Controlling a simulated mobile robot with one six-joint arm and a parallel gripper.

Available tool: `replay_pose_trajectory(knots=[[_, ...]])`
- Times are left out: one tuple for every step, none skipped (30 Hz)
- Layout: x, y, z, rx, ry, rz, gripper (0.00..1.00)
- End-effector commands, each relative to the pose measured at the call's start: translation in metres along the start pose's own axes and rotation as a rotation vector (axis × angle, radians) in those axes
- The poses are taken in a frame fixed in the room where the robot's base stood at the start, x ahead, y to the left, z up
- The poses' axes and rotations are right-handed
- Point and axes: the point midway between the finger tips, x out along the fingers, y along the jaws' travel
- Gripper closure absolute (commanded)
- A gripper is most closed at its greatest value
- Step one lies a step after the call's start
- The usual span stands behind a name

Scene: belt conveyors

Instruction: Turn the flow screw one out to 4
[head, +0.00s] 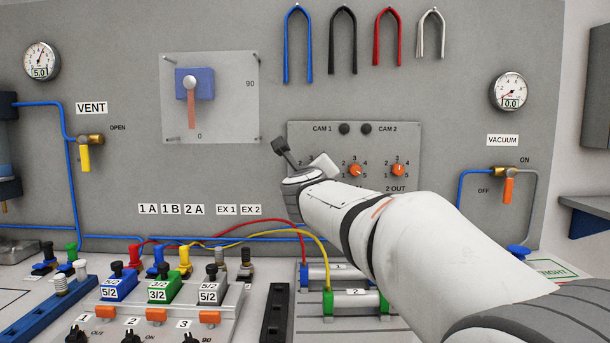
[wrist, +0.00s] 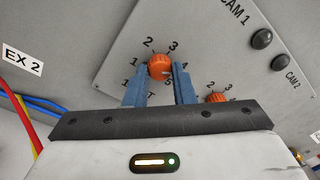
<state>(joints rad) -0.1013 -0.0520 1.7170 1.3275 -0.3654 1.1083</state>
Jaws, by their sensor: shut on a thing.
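An orange flow screw (wrist: 160,66) with a dial numbered 1 to 5 sits between the two blue fingers of my gripper (wrist: 160,78) in the wrist view. The gripper is shut on it. A small pale mark on the screw seems to face between 4 and 5, but it is too small to read surely. The label below is mostly hidden by the fingers; a letter T shows. In the head view my gripper (head: 308,165) is at the left part of the grey panel (head: 385,143) and hides this screw.
Two more orange screws are on the panel: a middle one (head: 355,170) and a right one (head: 398,170) above "2 OUT". Two black buttons (head: 344,129) sit above. Coloured tubes (head: 305,234) and cylinders (head: 350,302) lie below my arm.

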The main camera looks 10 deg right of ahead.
Motion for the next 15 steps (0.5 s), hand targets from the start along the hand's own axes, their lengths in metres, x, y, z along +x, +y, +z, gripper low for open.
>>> replay_pose_trajectory(knots=[[-0.0003,-0.0005,0.0036,0.003,-0.007,0.002,1.00],[-0.0003,-0.0006,0.0037,0.004,-0.007,0.002,1.00],[-0.0004,-0.0007,0.0038,0.005,-0.007,0.001,1.00],[-0.0004,-0.0008,0.0038,0.005,-0.007,0.001,1.00],[-0.0004,-0.0009,0.0039,0.006,-0.007,0.001,1.00],[-0.0004,-0.0010,0.0040,0.005,-0.007,0.001,1.00],[-0.0004,-0.0011,0.0040,0.005,-0.007,0.001,1.00],[-0.0005,-0.0012,0.0041,0.005,-0.007,0.000,1.00],[-0.0005,-0.0013,0.0041,0.005,-0.007,0.000,1.00],[-0.0005,-0.0014,0.0042,0.005,-0.007,0.000,1.00],[-0.0005,-0.0015,0.0042,0.005,-0.007,0.000,1.00],[-0.0005,-0.0016,0.0043,0.005,-0.008,0.000,0.77],[-0.0005,-0.0017,0.0043,0.005,-0.008,-0.001,0.74],[-0.0005,-0.0017,0.0042,0.004,-0.007,-0.001,0.72],[-0.0005,-0.0016,0.0038,0.004,-0.007,-0.001,0.68]])
